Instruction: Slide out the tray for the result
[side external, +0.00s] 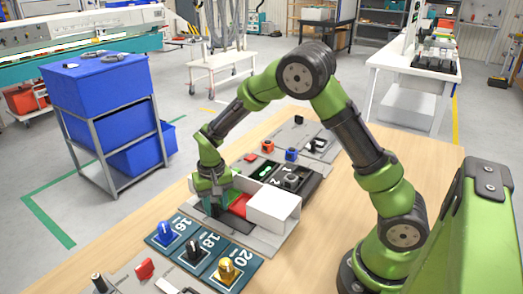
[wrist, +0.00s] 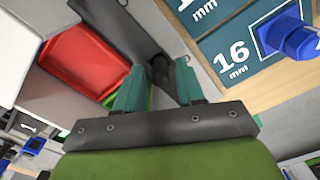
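The tray shows as a red insert (side external: 238,205) beside a white box-like housing (side external: 273,208) on a grey base plate. A dark round handle (wrist: 160,70) stands at that panel. My gripper (side external: 213,205) is low at the tray's front end. In the wrist view its two teal fingers (wrist: 159,68) are apart, one on each side of the handle, with no clear contact. The handle is hidden in the side view.
Dark blue plates marked 16, 18 and 20 carry a blue knob (side external: 166,230), a black knob (side external: 194,250) and a yellow knob (side external: 226,270) in front of the housing. Black numbered panels (side external: 291,180) lie behind it. The wooden tabletop (side external: 330,235) to the right is clear.

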